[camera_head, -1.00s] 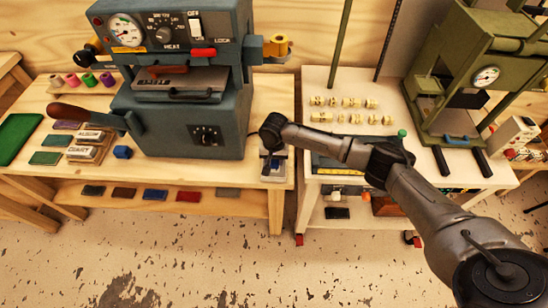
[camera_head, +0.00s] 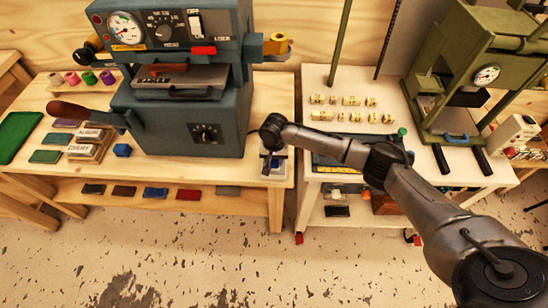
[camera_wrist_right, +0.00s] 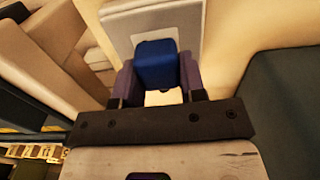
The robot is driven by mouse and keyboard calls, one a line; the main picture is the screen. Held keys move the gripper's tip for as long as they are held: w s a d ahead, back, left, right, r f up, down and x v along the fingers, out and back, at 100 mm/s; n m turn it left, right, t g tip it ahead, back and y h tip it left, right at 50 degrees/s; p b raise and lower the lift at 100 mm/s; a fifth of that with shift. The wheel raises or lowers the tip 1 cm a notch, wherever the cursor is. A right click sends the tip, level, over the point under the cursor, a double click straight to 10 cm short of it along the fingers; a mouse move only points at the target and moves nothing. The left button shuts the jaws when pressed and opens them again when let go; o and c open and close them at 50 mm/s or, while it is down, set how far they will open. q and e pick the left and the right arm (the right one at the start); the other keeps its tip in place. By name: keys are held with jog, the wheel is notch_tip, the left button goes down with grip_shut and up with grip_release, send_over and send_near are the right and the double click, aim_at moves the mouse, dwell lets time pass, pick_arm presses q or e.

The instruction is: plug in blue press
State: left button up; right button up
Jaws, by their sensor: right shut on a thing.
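The blue press (camera_head: 185,80) is a large blue-grey machine with a dial, switches and a handle, standing on the left wooden table. My right gripper (camera_wrist_right: 158,82) points down over that table's right end, beside the press. It is shut on a small blue block-shaped piece (camera_wrist_right: 156,64), perhaps the plug. A pale grey plate (camera_wrist_right: 150,25) shows just beyond the piece in the right wrist view; it also shows under the gripper in the head view (camera_head: 274,170). I cannot tell whether the piece touches the plate. My left gripper is out of view.
A green press (camera_head: 470,80) and several brass type pieces (camera_head: 350,101) stand on the white cart (camera_head: 312,85) at right. A gap separates table and cart.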

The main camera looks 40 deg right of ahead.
jog(key=shift+f, duration=0.2)
jog(key=o, duration=1)
jog(key=shift+c, duration=0.2)
jog(key=shift+r, duration=0.15)
notch_tip(320, 180, up, 14)
jog(key=p, duration=0.3)
jog(key=shift+f, duration=0.2)
